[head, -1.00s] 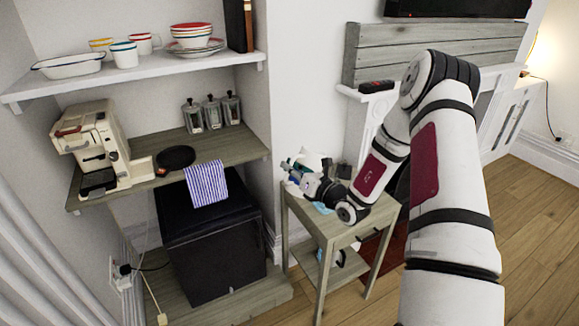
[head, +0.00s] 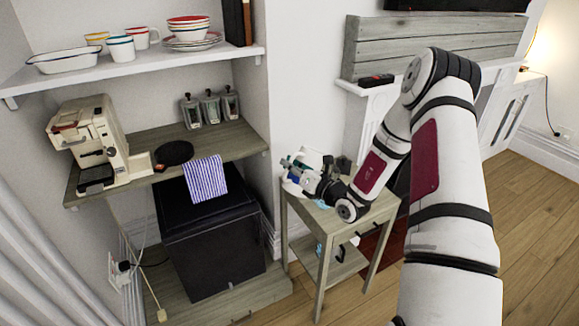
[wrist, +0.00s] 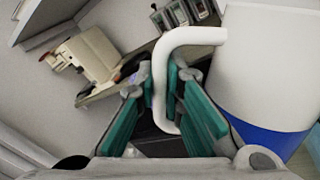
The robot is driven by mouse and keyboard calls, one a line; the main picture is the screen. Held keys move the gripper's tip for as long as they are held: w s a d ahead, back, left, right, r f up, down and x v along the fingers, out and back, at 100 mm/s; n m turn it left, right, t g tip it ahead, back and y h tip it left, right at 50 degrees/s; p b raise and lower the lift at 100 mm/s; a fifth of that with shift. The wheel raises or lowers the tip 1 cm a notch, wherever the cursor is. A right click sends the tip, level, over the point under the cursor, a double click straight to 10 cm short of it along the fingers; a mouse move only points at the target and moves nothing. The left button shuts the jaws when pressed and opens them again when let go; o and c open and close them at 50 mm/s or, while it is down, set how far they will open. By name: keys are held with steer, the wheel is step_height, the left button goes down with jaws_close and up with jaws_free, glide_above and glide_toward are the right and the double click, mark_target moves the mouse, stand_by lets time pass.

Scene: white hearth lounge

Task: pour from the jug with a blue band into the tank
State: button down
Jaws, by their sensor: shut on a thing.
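The jug with a blue band shows in the wrist view as a large white body (wrist: 265,70) with a blue band at one end. My gripper (wrist: 163,85) is shut on its white handle, and the body is to the right of the fingers. In the head view, the jug (head: 309,158) is small and partly hidden by my gripper (head: 305,181), over the side table's left end. A cream coffee machine (head: 92,142) stands on the wooden counter at left. No separate tank can be made out; I cannot tell whether the machine holds it.
The side table (head: 300,212) is under my gripper. The counter (head: 225,142) holds a black round plate (head: 174,154) and several lidded jars (head: 209,107). A shelf (head: 150,66) with crockery overhangs it. A black cabinet (head: 210,240) with a striped cloth (head: 205,180) stands below.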

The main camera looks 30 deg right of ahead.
mark_target(292, 156)
steer(key=shift+d+r+m+p, duration=0.2)
steer(key=shift+r+m+p, duration=0.2)
steer(key=shift+r+m, duration=0.5)
steer(key=shift+r, duration=0.25)
steer(key=shift+w+d+r, duration=0.1)
steer(key=shift+r, duration=0.05)
steer(key=shift+r+p, duration=0.25)
steer(key=shift+p, duration=0.1)
steer(key=shift+d, duration=0.1)
steer(key=shift+r+m, duration=0.25)
steer(key=shift+m, duration=0.15)
steer(key=shift+d+r, duration=0.1)
stand_by(0.4)
